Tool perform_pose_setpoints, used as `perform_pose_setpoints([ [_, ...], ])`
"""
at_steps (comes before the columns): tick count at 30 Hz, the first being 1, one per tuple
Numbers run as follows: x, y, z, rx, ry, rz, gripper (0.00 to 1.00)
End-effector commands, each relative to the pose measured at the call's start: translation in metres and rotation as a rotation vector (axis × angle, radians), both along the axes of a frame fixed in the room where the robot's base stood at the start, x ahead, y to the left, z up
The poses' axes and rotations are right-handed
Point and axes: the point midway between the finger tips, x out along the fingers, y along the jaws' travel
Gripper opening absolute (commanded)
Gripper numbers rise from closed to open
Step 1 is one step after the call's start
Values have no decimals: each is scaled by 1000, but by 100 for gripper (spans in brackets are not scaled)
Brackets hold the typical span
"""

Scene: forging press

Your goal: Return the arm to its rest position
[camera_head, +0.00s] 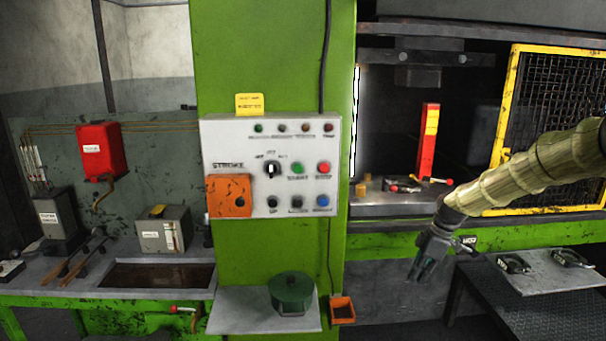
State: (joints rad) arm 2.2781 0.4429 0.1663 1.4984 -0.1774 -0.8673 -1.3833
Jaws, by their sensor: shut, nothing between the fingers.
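My arm comes in from the right edge in a ribbed tan sleeve. My gripper (424,270) hangs at its end, pointing down, in front of the green press frame and left of the grey side table. The fingers are shut and hold nothing. It is apart from the table and the press bed, as far as this view shows.
The control panel (272,165) is on the green column (270,60). Below it a green pot (291,293) stands on a shelf (235,312). The side table (545,275) holds dark parts. A yellow mesh guard (508,110) stands behind my arm. A red post (428,140) stands in the press.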

Motion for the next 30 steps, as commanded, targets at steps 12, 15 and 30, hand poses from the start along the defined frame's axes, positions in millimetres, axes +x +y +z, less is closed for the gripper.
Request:
perform_pose_setpoints([
  [12,-111,76,-210,-68,109,-382,0],
  [15,-149,89,-252,-88,132,-483,0],
  [30,-400,116,-386,-203,198,-1037,0],
])
